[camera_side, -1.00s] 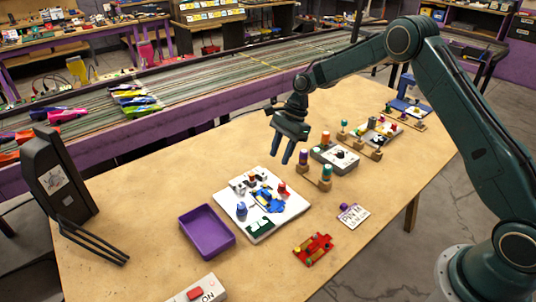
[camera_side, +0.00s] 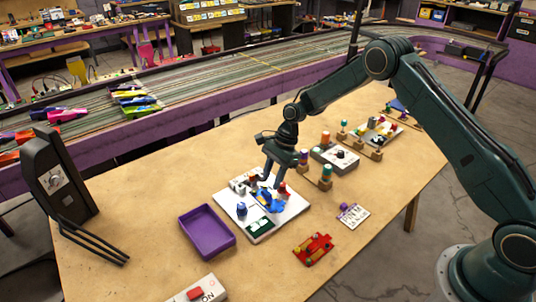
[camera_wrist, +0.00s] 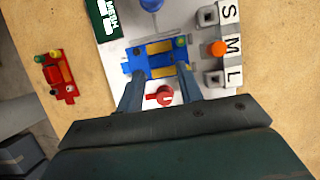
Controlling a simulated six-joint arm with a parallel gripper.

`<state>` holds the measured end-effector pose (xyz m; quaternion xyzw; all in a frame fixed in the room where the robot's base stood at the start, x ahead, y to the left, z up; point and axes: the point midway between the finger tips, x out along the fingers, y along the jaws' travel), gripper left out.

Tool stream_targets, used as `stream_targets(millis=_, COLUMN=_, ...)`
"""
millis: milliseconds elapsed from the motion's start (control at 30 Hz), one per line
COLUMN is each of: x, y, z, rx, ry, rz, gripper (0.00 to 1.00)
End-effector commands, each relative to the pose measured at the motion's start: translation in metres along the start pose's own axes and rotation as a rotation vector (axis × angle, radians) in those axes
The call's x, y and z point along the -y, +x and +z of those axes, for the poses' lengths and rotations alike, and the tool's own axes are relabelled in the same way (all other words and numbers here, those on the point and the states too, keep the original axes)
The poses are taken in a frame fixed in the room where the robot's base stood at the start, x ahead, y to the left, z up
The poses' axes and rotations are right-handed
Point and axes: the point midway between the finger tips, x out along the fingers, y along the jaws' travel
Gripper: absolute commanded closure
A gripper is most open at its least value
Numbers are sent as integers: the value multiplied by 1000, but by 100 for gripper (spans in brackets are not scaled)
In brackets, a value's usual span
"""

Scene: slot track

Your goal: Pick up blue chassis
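The blue chassis (camera_side: 270,201) lies on a white board (camera_side: 262,228). In the wrist view the blue chassis (camera_wrist: 157,60) shows yellow patches and a green piece at one corner. My gripper (camera_side: 271,183) is low over the board, just above the chassis. In the wrist view my gripper (camera_wrist: 159,72) is open, with one finger towards each end of the chassis and nothing held between them. The fingers cover small parts of the chassis. I cannot tell whether the fingertips touch it.
On the board are a red knob (camera_wrist: 163,96), a blue knob (camera_wrist: 151,4), an orange peg (camera_wrist: 217,48) and S, M, L labels. A purple tray (camera_side: 207,232) stands left of it. A red chassis (camera_side: 313,249) lies in front. Wooden peg stands (camera_side: 318,182) are close behind.

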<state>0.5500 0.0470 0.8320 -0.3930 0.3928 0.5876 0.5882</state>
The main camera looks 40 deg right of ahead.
Motion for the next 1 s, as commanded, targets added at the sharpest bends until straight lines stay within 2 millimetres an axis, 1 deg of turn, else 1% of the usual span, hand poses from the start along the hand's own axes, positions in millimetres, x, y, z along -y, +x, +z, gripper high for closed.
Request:
stream_targets(millis=300, x=-2, y=36, z=-1, rx=0, ry=-1, rz=3, gripper=64)
stream_targets(millis=400, x=-2, y=43, z=-1, rx=0, ry=-1, rz=1, gripper=64)
stream_targets(millis=500, x=-2, y=45, z=-1, rx=0, ry=-1, rz=0, gripper=64)
stream_targets(millis=967, x=-2, y=45, z=-1, rx=0, ry=-1, rz=1, gripper=64)
stream_targets(millis=1000, x=-2, y=45, z=-1, rx=0, ry=-1, rz=1, gripper=72)
